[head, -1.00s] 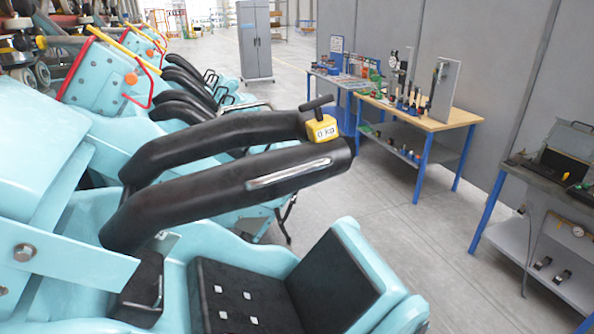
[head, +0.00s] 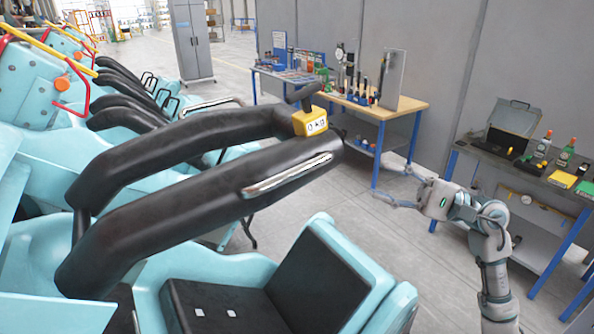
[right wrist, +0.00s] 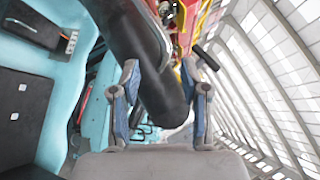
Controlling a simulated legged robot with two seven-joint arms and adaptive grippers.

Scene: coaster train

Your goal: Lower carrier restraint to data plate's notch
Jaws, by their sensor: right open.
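The carrier restraint (head: 190,210) is a pair of thick black padded arms, raised above the turquoise seat (head: 325,270). A silver grab handle (head: 290,176) runs along the nearer arm. A yellow gauge (head: 310,122) reading "0 kg" with a black grip sits at its far end. My right gripper (head: 384,178) is open and empty, right of the restraint's end and apart from it. In the right wrist view the restraint's black end (right wrist: 160,90) shows between my open fingers (right wrist: 163,72), farther off. I cannot make out the data plate or its notch. My left gripper is out of view.
More turquoise carriers with black restraints (head: 120,80) stand behind at left. A wooden-topped workbench (head: 400,106) with tools stands beyond. A dark bench (head: 540,175) with an open case and bottles is at right, behind my right arm. The grey floor between is clear.

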